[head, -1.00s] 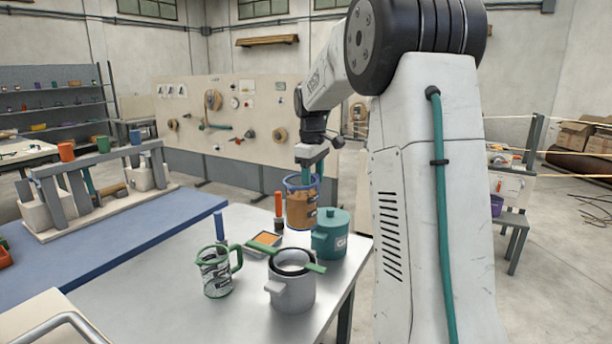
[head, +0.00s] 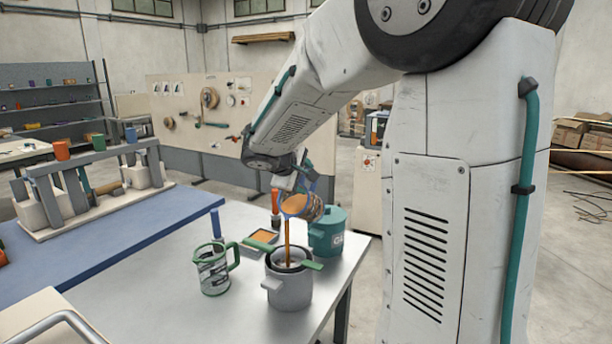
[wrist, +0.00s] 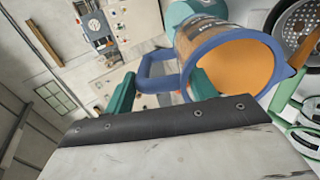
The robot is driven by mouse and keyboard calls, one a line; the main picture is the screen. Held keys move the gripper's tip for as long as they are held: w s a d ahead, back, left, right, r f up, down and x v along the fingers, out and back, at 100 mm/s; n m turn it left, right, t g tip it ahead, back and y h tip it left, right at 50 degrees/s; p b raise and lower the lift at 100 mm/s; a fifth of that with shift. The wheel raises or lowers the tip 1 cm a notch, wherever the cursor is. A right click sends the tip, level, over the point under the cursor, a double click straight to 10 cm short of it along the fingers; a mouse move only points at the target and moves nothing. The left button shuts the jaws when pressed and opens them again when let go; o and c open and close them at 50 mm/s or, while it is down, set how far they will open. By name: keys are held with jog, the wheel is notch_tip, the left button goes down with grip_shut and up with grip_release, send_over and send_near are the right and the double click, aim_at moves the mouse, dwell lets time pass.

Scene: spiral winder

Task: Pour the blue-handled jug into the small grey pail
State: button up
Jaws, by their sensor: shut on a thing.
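The jug (head: 303,206) has a blue rim and handle and orange-brown contents. It is tipped steeply over the small grey pail (head: 291,292), and an orange-brown stream (head: 287,243) runs from its lip down into the pail's mouth. A dark perforated strainer (wrist: 298,28) with green handles lies across the pail's top, under the stream. My gripper (wrist: 162,94) is shut on the jug's blue handle, its teal fingers on either side. In the wrist view the jug (wrist: 190,38) shows its wide orange opening. The level inside the pail is hidden.
A teal lidded pot (head: 327,232) stands close behind the pail at right. A clear green-handled mug (head: 213,270) stands at left. A small orange-topped tray (head: 262,237) and an orange-capped bottle (head: 275,205) are behind. The table's front left is clear.

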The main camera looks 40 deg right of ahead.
jog(key=shift+s+a+f+t+h, duration=0.15)
jog(key=shift+a+t+h, duration=0.1)
jog(key=shift+a+h, duration=0.25)
jog(key=shift+s+a+f+t+h, duration=0.1)
jog(key=shift+a+t+h, duration=0.2)
jog(key=shift+h, duration=0.3)
jog(key=shift+s+a+f+t+h, duration=0.25)
jog(key=shift+a+f+h, duration=0.25)
jog(key=shift+a+h, duration=0.15)
jog(key=shift+s+a+f+t+h, duration=0.1)
jog(key=shift+s+a+f+h, duration=0.1)
jog(key=shift+a+f+h, duration=0.35)
jog(key=shift+s+a+f+t+h, duration=0.1)
jog(key=shift+s+a+t+h, duration=0.1)
jog(key=shift+a+h, duration=0.4)
jog(key=shift+s+a+f+t+h, duration=0.1)
jog(key=shift+s+a+t+h, duration=0.1)
jog(key=shift+a+h, duration=0.4)
jog(key=shift+s+a, duration=0.1)
jog(key=shift+a, duration=0.05)
jog(key=shift+a+h, duration=0.1)
jog(key=shift+h, duration=0.2)
jog(key=shift+s+a+t+h, duration=0.3)
jog(key=shift+a+t+h, duration=0.1)
jog(key=shift+a+h, duration=0.45)
jog(key=shift+d, duration=0.1)
dwell(1.5)
